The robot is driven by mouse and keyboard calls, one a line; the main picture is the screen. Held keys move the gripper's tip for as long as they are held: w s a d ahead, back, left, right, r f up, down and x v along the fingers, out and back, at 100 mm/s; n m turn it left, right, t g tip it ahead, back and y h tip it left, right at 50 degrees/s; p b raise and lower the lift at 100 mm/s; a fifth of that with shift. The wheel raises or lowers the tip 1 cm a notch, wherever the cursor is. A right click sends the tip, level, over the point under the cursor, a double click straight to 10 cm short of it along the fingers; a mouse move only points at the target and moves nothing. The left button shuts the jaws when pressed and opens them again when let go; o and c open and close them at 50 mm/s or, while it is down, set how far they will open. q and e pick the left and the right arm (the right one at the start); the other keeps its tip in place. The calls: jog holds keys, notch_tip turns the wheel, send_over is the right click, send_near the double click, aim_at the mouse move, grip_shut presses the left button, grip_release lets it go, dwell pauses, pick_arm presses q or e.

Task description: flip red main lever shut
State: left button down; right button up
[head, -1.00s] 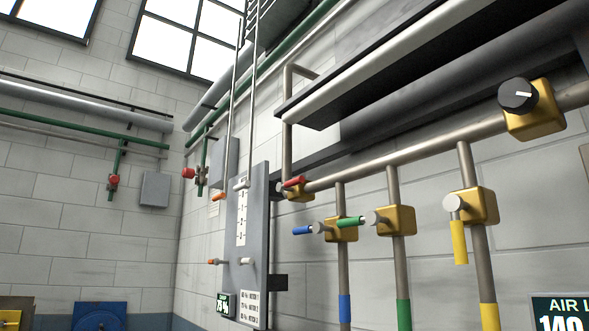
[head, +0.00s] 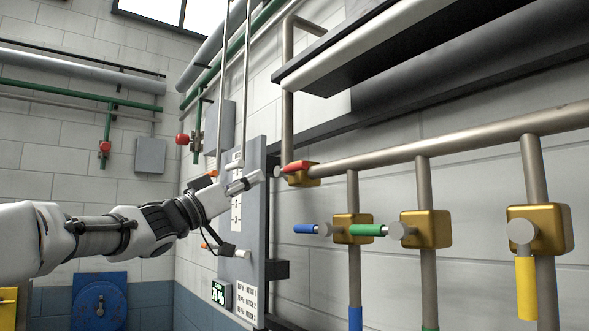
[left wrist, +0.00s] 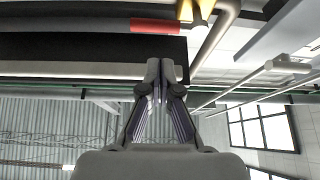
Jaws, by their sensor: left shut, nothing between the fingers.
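The red main lever (head: 296,167) sits on a brass valve (head: 305,180) at the left end of the horizontal pipe. Its red grip lies roughly along that pipe. My left gripper (head: 256,178) is just left of the lever in the head view, pointing toward it, with a small visible gap between them. Its fingers are shut and empty. In the left wrist view the fingertips (left wrist: 165,70) are together. My right gripper is out of view.
Blue (head: 306,229), green (head: 368,230) and yellow (head: 526,288) levers stand on brass valves to the right. A grey gauge panel (head: 254,215) with tubes is behind my left gripper. A dark ledge (head: 400,40) overhangs the pipe.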

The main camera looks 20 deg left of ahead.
pick_arm(q)
jog(key=shift+m+h, duration=0.4)
jog(key=r, duration=0.1)
jog(key=s+r, duration=0.1)
jog(key=r, duration=0.1)
jog(key=shift+s+a+r, duration=0.15)
jog(key=shift+s+r, duration=0.15)
jog(key=shift+r, duration=0.05)
jog(key=shift+r, duration=0.1)
notch_tip(320, 180, up, 5)
jog(key=p, duration=0.6)
send_over(293, 168)
jog(key=s+a, duration=0.2)
jog(key=f+b, duration=0.2)
jog(key=w+f+b, duration=0.1)
jog(key=f, duration=0.1)
jog(key=shift+w+d+f, duration=0.1)
jog(key=shift+d, duration=0.3)
jog(key=shift+d, duration=0.15)
jog(key=shift+s+d+g, duration=0.15)
jog(key=shift+s+g, duration=0.05)
jog(key=shift+g, duration=0.1)
